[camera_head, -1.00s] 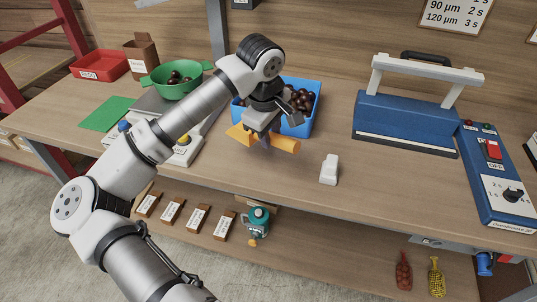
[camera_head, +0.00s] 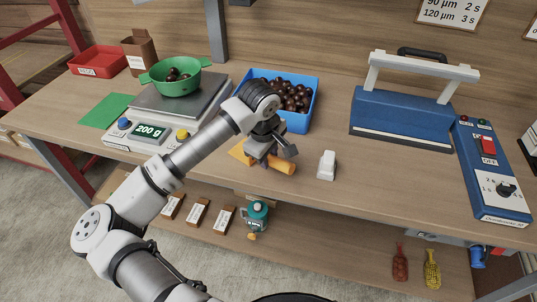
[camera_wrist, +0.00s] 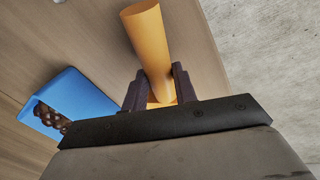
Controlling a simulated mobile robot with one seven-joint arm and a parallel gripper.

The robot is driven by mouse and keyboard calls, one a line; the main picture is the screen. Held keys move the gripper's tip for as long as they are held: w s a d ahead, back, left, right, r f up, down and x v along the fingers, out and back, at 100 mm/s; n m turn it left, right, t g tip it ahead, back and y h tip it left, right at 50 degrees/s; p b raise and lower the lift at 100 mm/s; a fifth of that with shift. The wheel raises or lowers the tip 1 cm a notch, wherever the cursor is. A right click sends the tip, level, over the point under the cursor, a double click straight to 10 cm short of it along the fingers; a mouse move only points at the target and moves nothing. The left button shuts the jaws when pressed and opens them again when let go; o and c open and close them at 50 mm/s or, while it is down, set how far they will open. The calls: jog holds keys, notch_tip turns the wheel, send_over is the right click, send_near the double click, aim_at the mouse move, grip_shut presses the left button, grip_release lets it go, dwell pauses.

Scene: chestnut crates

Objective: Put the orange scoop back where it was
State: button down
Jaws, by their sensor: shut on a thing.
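The orange scoop (camera_head: 281,166) is in my gripper (camera_head: 268,160), close over the wooden table in front of the blue crate. I cannot tell whether it touches the table. In the wrist view the scoop's orange handle (camera_wrist: 148,40) sticks out from between the two dark fingers (camera_wrist: 160,90), which are shut on it. My gripper hides part of the scoop in the head view. The blue crate (camera_head: 309,110) holds several chestnuts, and its edge also shows in the wrist view (camera_wrist: 85,92).
A scale (camera_head: 150,134) reading 200 g carries a green bowl (camera_head: 178,88) with chestnuts. A small white block (camera_head: 326,166) lies right of the scoop. A blue sealer (camera_head: 403,122) and a control box (camera_head: 492,175) stand farther right. The table's front edge is close.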

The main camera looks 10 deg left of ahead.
jog(key=c, duration=1.1)
grip_release()
jog(key=shift+f, duration=0.1)
